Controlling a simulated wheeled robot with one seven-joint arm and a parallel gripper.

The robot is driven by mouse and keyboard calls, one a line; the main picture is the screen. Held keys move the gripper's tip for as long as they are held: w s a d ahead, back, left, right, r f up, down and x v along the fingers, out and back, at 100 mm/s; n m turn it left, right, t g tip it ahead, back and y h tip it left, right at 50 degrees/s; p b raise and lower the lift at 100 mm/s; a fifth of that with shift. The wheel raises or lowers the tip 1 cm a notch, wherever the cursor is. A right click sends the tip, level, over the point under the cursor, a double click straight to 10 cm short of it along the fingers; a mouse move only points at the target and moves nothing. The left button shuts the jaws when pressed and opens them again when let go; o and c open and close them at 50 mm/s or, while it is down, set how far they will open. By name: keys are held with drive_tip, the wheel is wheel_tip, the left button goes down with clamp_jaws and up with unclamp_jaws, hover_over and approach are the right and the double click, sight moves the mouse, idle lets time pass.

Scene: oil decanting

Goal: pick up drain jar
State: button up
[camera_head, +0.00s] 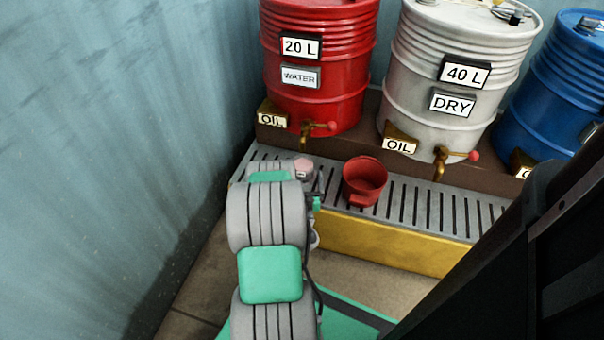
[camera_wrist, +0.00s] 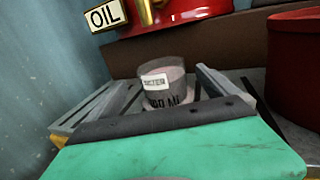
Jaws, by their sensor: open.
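The drain jar (camera_wrist: 163,82) is a small clear-grey jar with a pinkish inside and a white label. In the wrist view it stands upright below the red drum's tap. My gripper (camera_wrist: 158,90) is open, with one finger to the left of the jar and one to the right. I cannot tell whether either finger touches it. In the head view the jar's pinkish top (camera_head: 303,165) shows just beyond my wrist. My arm hides its lower part and most of the gripper.
A red cup (camera_head: 365,180) stands on the slotted grate (camera_head: 430,208), right of the jar. Behind are a red drum (camera_head: 318,100), a white drum (camera_head: 425,115) and a blue drum (camera_head: 550,110). Brass taps overhang the grate. A blue wall (camera_head: 120,130) is close on the left.

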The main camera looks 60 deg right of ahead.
sight(302, 156)
drive_tip(key=shift+r+x, duration=0.2)
drive_tip(key=shift+x, duration=2.55)
drive_tip(key=shift+s, duration=0.15)
drive_tip(key=shift+c, duration=0.2)
drive_tip(key=c, duration=1.8)
drive_tip(key=shift+c, duration=0.9)
drive_tip(key=shift+r, duration=0.25)
